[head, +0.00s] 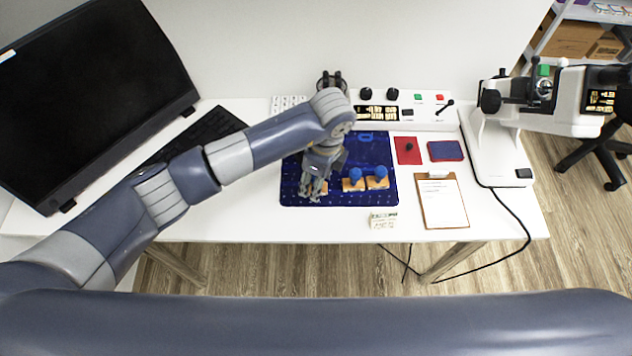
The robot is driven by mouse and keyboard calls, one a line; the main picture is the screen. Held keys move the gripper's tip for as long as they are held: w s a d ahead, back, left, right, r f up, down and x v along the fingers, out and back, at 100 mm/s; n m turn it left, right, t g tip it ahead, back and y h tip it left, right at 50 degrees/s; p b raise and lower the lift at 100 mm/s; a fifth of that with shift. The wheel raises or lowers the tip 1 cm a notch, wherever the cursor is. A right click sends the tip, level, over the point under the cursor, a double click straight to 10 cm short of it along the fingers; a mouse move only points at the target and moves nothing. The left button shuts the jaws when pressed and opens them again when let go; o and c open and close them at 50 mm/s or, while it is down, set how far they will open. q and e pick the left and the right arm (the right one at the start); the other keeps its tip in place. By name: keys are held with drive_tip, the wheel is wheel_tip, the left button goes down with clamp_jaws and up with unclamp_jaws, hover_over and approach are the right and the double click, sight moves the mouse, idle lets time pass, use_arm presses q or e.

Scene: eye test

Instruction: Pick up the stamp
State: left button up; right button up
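Two stamps with blue knobs and light wooden bases stand side by side on the dark blue mat (290,165): a left one (355,176) and a right one (378,175). My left gripper (313,190) points down over the mat's left part, to the left of these stamps. Bits of light wood (320,206) show at its fingertips, perhaps another stamp mostly hidden by the gripper. I cannot tell whether the fingers are closed on it. A small dark-knobbed object (408,147) is on a red pad (405,158). My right gripper is out of view.
A clipboard (430,215) and a red-and-blue pad (446,151) lie right of the mat. A small box (384,220) is near the front edge. A control panel (385,121) stands behind, a monitor (90,95) left, and a white instrument (495,150) right.

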use_arm(q)
clamp_jaws()
idle(0.4)
drive_tip(key=shift+r, duration=0.6)
wheel_tip(320, 180, up, 2)
drive_tip(key=shift+w+r+b, duration=0.1)
drive_tip(key=shift+r+b, duration=0.1)
drive_tip(key=shift+b, duration=0.45)
drive_tip(key=s, duration=0.3)
drive_tip(key=s+d+b, duration=0.1)
drive_tip(key=s, duration=0.4)
drive_tip(key=shift+s+d+r, duration=0.2)
drive_tip(key=shift+s+r, duration=0.05)
drive_tip(key=shift+s, duration=0.05)
drive_tip(key=s+d, duration=0.1)
drive_tip(key=s, duration=0.6)
drive_tip(key=shift+s+r, duration=0.25)
drive_tip(key=shift+r, duration=0.2)
